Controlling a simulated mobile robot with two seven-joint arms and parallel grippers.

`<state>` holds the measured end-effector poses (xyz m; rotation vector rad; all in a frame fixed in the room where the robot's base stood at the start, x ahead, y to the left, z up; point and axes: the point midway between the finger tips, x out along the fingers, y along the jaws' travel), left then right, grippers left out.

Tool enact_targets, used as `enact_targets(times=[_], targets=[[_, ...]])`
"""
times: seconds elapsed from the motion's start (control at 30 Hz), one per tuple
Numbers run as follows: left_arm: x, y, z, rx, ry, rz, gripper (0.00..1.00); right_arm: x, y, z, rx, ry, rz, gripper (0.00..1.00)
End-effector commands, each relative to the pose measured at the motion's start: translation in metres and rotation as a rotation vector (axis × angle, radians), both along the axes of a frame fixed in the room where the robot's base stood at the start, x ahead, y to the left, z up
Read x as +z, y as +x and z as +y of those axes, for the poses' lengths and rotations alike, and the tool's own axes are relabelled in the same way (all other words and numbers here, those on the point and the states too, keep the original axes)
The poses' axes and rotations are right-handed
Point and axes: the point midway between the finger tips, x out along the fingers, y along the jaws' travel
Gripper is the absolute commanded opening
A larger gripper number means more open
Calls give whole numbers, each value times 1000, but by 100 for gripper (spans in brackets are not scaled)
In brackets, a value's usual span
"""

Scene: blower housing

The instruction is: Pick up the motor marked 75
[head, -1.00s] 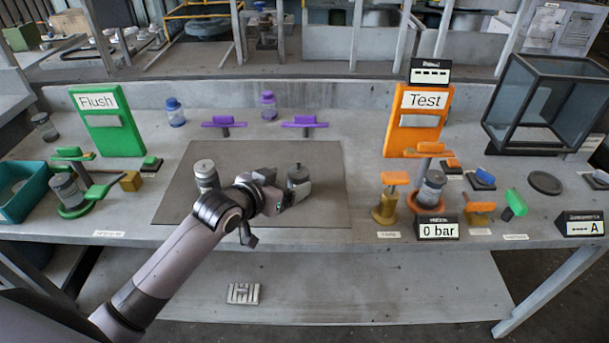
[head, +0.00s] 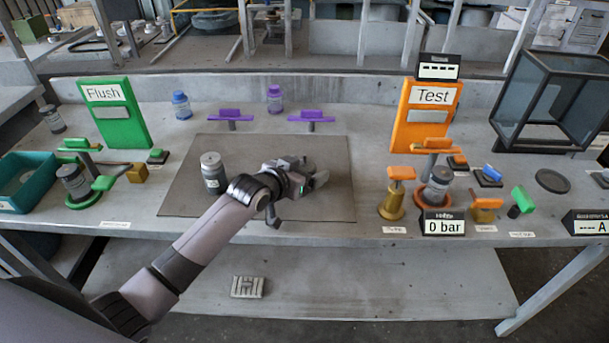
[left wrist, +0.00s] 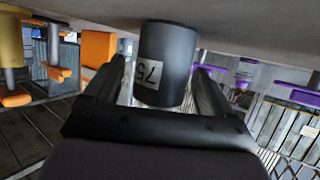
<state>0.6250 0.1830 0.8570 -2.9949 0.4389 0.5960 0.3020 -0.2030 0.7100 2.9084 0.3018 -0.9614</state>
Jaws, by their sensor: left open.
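The motor marked 75 (left wrist: 166,62) is a dark grey cylinder with a white label, upside down in the left wrist view. It stands between the two fingers of my left gripper (left wrist: 160,85), which are apart, with gaps showing beside it. In the head view my left gripper (head: 308,180) is low over the right part of the grey mat (head: 185,205) and hides most or all of this motor. Another grey motor (head: 213,175) stands upright on the mat, left of the gripper; its marking cannot be read. My right gripper is not in view.
Behind the mat are two purple handles (head: 311,116) and two small bottles (head: 181,105). The green Flush station (head: 117,115) and teal bin (head: 25,182) are at left. The orange Test station (head: 425,118), valves and gauge (head: 444,224) are at right. The mat's front right is clear.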

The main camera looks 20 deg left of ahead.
Motion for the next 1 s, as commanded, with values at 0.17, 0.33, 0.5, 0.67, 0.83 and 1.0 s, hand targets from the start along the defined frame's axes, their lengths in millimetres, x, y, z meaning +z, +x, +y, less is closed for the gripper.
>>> enact_targets(times=[0.17, 0.33, 0.5, 0.67, 0.83, 1.0], targets=[[0, 0, 0, 0, 0, 0, 61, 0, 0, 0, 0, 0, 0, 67], [2, 0, 0, 0, -1, -4, 14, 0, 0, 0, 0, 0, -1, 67], [2, 0, 0, 0, -1, -4, 14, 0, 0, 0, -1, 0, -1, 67], [7, 1, 0, 0, -1, -4, 14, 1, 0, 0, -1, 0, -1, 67], [26, 1, 0, 0, 0, -9, 14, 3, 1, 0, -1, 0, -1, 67], [65, 1, 1, 0, -1, -12, 14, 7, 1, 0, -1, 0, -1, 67]])
